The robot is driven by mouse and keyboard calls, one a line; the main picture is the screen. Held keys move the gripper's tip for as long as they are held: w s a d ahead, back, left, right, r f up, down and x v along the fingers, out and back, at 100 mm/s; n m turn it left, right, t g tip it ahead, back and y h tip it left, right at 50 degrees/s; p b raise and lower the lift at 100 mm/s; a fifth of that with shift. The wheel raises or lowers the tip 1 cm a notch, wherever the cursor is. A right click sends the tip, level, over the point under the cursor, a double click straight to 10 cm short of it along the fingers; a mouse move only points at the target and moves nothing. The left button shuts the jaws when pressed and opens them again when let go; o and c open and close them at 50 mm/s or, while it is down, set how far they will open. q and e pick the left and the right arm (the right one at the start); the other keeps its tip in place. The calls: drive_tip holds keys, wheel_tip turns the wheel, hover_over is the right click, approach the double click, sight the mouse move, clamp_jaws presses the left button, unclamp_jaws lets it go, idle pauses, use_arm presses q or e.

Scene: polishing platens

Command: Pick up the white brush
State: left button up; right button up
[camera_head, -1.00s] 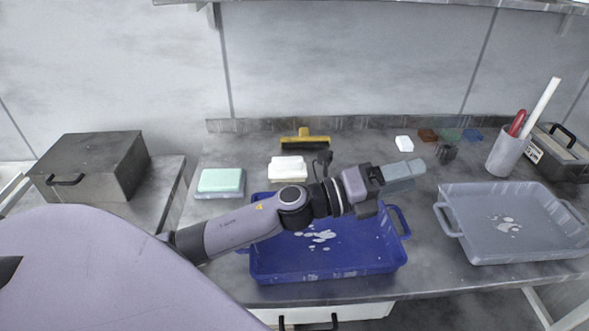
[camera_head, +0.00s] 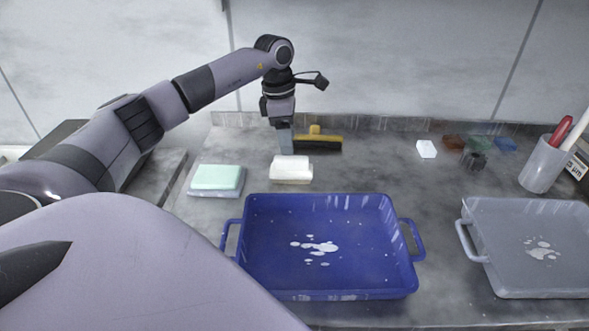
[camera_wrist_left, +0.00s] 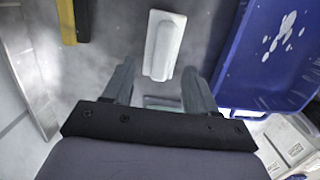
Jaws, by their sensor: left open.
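The white brush (camera_head: 291,171) lies on the grey table, between the green sponge and the yellow-handled brush. In the left wrist view the white brush (camera_wrist_left: 165,40) lies lengthwise ahead of the fingertips, roughly in line with the gap between them. My left gripper (camera_head: 284,150) points down over the table just behind the white brush in the head view. In the wrist view its two fingers (camera_wrist_left: 160,75) are spread apart with nothing between them. My right gripper is not in view.
A blue tray (camera_head: 243,262) with white splashes stands in front of the white brush. A green sponge (camera_head: 217,177) lies left, a yellow-handled brush (camera_head: 318,142) behind. A grey tray (camera_head: 480,215), a white block (camera_head: 427,149) and a cup (camera_head: 541,165) stand right.

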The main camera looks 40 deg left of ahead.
sight(291, 162)
use_arm(q)
drive_tip(key=f, duration=0.4)
drive_tip(key=d+f, duration=0.1)
drive_tip(key=f, duration=0.1)
drive_tip(key=shift+w+f, duration=0.15)
drive_tip(key=shift+f, duration=0.15)
drive_tip(key=shift+f, duration=0.25)
idle(0.4)
clamp_jaws()
